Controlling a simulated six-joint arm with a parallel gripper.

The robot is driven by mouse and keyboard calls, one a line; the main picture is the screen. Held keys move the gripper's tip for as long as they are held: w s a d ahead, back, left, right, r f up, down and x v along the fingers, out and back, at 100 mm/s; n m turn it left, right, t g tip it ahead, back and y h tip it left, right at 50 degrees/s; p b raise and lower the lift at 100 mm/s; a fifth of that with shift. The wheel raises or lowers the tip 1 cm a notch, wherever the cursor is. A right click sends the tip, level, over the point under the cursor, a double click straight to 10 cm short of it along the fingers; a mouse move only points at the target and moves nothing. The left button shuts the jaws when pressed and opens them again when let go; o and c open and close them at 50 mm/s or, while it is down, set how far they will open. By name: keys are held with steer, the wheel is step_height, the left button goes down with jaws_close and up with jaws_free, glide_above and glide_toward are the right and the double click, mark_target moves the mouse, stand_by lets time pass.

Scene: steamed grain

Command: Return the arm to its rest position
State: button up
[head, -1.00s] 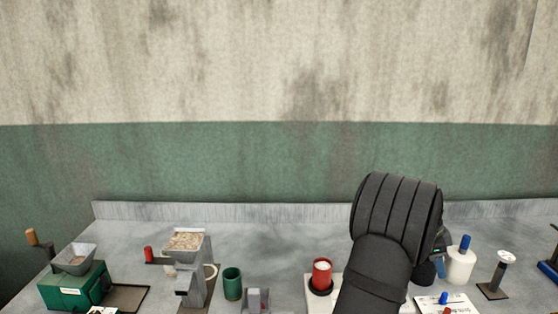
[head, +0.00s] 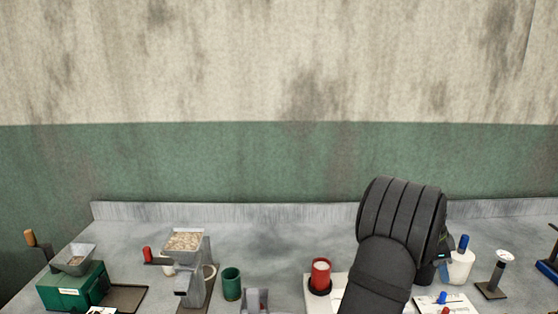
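My black arm rises from the bottom of the head view, right of the middle, in front of the counter (head: 300,235). Its thick ribbed part stands before the back wall. My gripper is hidden behind the arm, so its fingers and anything between them cannot be made out. A small green light shows at the arm's right edge.
A red cup (head: 320,274) stands close left of the arm, and a white bottle with a blue top (head: 460,266) close right. Further left are a green cup (head: 231,283), a grey grain-filled hopper (head: 185,243) and a green machine (head: 72,288). A stand (head: 494,278) is at right.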

steer(key=s+v, duration=0.1)
steer(key=v, duration=0.8)
steer(key=s+d+r+n+t+y, duration=0.2)
steer(key=s+r+t, duration=0.35)
steer(key=s, duration=0.45)
steer(key=shift+n, duration=0.3)
steer(key=x, duration=0.5)
steer(key=shift+w+d, duration=0.1)
steer(key=shift+w, duration=0.1)
steer(key=shift+o, duration=1)
steer(key=o, duration=1.1)
steer(key=shift+g+y, duration=0.6)
steer(key=shift+g, duration=0.05)
steer(key=w+a, duration=0.1)
steer(key=a, duration=0.4)
steer(key=w+a, duration=0.1)
steer(key=a, duration=0.1)
steer(key=shift+w+a+r, duration=0.25)
steer(key=shift+w+r, duration=0.05)
steer(key=shift+r, duration=0.1)
steer(key=shift+o, duration=0.2)
steer(key=a+r+g+y, duration=0.1)
steer(key=a, duration=0.7)
steer(key=shift+w+a+g, duration=0.3)
steer(key=shift+w+a, duration=0.1)
steer(key=shift+w, duration=0.05)
step_height(320, 180, down, 10)
steer(key=w, duration=0.1)
steer(key=shift+r, duration=0.15)
